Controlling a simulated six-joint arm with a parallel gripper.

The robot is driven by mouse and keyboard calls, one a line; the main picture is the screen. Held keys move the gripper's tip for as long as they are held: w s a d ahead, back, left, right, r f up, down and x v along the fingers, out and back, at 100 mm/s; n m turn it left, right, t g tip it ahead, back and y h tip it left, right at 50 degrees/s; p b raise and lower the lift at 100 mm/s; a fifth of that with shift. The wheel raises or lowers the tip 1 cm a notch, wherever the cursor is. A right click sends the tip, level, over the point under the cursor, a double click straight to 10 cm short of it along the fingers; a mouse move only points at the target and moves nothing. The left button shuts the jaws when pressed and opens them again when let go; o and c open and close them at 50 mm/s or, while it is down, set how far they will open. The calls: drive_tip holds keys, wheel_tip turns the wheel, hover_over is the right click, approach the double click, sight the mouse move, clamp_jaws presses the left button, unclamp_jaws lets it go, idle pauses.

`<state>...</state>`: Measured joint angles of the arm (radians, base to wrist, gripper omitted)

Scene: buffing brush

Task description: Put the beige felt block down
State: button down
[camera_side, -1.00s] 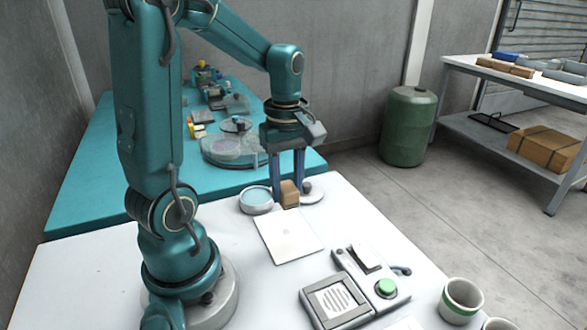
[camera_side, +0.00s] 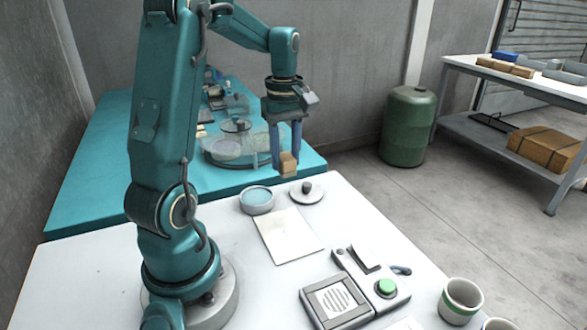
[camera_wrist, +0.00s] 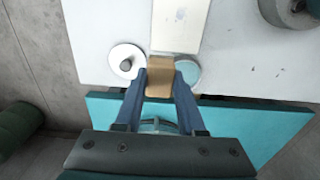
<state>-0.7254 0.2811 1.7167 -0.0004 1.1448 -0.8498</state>
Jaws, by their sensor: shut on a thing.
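The beige felt block (camera_side: 288,163) is between the two blue fingers of my gripper (camera_side: 286,155), which is shut on it. In the side view it hangs in the air above the far end of the white table (camera_side: 190,235). In the wrist view the block (camera_wrist: 160,76) sits between the fingertips of my gripper (camera_wrist: 160,88). Its underside is hidden in the wrist view.
A round dish of pale blue stuff (camera_side: 257,199) and a round white lid with a dark knob (camera_side: 307,191) stand near the far edge. A white sheet (camera_side: 289,236) lies in front of them. A grey device with a green button (camera_side: 386,287) and a cup (camera_side: 460,300) are nearer.

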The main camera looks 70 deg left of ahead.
drive_tip(key=w+d+f, duration=0.6)
drive_tip(key=w+d, duration=0.1)
drive_tip(key=shift+f, duration=2)
drive_tip(key=c, duration=0.5)
unclamp_jaws()
drive_tip(key=shift+f, duration=0.1)
